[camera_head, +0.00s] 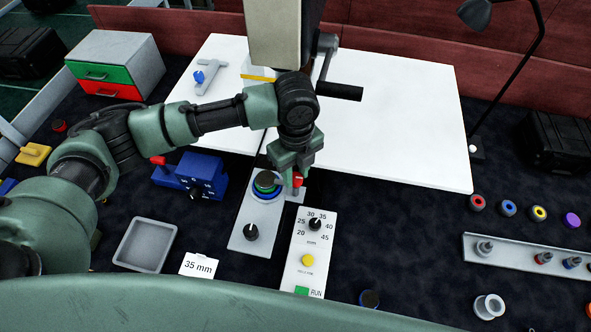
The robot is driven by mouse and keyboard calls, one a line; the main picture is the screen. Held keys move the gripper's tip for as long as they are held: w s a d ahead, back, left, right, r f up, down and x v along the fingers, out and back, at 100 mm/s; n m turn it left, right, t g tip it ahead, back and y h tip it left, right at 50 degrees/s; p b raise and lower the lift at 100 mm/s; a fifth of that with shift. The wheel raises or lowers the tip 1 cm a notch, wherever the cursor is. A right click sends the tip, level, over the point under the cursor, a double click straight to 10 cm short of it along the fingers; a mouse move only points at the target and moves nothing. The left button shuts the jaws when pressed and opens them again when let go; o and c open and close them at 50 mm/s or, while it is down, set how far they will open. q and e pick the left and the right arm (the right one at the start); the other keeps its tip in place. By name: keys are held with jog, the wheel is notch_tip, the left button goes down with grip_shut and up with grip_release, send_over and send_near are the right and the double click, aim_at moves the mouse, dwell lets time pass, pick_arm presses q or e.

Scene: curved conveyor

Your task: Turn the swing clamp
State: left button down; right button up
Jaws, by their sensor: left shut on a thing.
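My left gripper (296,174) points down at the grey plate and is shut on a small red-topped part (297,182), which appears to be the handle of the swing clamp. The gripper hides most of the clamp, so its angle cannot be told. Just left of it a round green piece (265,182) sits in a blue ring (264,195) on the grey plate (250,215). A black knob (251,232) is on the same plate's near end. My right gripper is not in view.
A panel (302,272) with a dial and yellow button lies right of the plate. A beige column with a black crank handle (340,91) stands behind. A blue block (190,178) and an empty grey tray (146,245) are left.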

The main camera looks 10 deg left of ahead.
pick_arm(q)
jog(key=shift+r+m, duration=0.1)
jog(key=shift+m, duration=0.3)
jog(key=c, duration=1.1)
grip_release()
jog(key=shift+o, duration=0.2)
jog(key=shift+n, duration=0.3)
